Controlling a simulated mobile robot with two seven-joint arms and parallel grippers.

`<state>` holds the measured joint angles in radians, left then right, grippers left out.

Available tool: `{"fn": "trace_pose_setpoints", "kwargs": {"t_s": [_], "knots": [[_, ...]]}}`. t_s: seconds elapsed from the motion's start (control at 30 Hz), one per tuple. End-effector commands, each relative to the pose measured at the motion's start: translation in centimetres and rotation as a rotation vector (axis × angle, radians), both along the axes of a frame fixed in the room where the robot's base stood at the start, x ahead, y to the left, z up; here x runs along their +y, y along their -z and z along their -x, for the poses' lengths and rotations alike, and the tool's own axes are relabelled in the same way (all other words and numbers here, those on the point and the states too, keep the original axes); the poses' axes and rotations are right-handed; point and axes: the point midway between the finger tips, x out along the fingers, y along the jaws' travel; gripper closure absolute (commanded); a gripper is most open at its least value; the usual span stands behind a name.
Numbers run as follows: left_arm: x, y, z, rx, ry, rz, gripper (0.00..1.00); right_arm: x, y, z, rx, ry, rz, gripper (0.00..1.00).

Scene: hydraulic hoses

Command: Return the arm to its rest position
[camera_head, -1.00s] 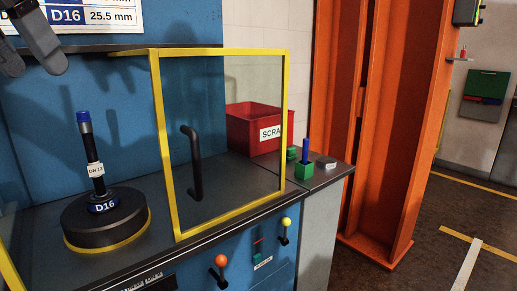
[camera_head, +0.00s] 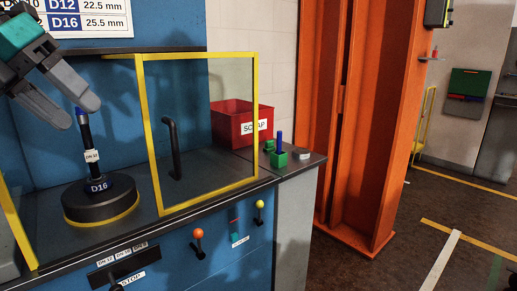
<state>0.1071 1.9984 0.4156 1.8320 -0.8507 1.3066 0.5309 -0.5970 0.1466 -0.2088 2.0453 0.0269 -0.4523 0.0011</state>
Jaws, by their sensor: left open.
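My left gripper (camera_head: 84,115) reaches in from the upper left with its two grey fingers apart. It appears in front of the top of the hose piece (camera_head: 90,156), and I cannot tell how far apart they are in depth. The hose piece is black with a blue tip and a white DN 12 label. It stands upright in the round black D16 base (camera_head: 105,205) with a yellow ring. My right gripper is not in view.
A yellow-framed clear guard door (camera_head: 158,185) with a black handle stands right of the base. Orange and yellow knobs are on the front panel. An orange column (camera_head: 365,130) rises at right.

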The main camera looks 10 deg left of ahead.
Motion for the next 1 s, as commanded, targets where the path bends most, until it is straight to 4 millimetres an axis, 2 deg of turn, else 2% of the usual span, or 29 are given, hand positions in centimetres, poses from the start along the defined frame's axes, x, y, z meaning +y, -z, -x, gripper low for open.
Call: {"fn": "trace_pose_setpoints", "kwargs": {"t_s": [0.27,0.47,0.6,0.73,0.83,1.0], "knots": [[-1.3,7.3,-4.2,-0.002,-0.018,0.628,0.41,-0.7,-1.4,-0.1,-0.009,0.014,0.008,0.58],[-1.2,13.4,-6.4,-0.005,-0.217,1.077,0.41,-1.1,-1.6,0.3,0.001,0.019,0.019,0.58],[-0.8,18.9,-7.0,0.011,-0.445,1.345,0.41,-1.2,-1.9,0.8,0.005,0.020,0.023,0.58],[-0.8,24.6,-6.5,0.045,-0.699,1.536,0.41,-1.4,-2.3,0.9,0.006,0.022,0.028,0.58],[-1.5,29.3,-5.4,0.092,-0.911,1.644,0.41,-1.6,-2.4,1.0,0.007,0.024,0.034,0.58],[-4.6,37.9,-1.4,0.228,-1.334,1.766,0.41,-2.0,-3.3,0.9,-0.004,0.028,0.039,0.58]]}}
